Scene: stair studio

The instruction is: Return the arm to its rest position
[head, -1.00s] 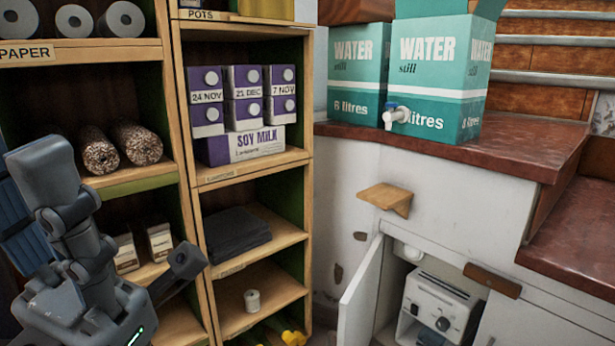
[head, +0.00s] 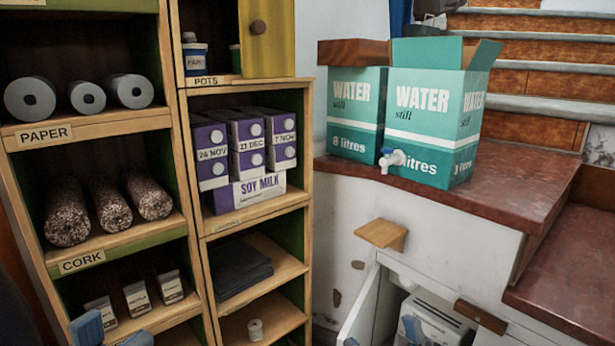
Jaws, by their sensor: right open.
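My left gripper (head: 113,335) shows at the bottom left edge, in front of the lower shelves. Only its two blue fingertips are in view, set apart with nothing seen between them. My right gripper (head: 381,336) shows at the bottom edge, in front of the low white cupboard. Its two blue fingertips are also apart, and no held thing shows between them. The rest of both grippers and both arms is cut off below the frame.
A wooden shelf unit (head: 298,209) with paper rolls, cork rolls and soy milk (head: 245,190) fills the left. Teal water boxes (head: 432,115) stand on the red-brown counter (head: 480,195). A small wooden ledge (head: 382,234) juts from the white wall. A cupboard door (head: 362,308) stands open.

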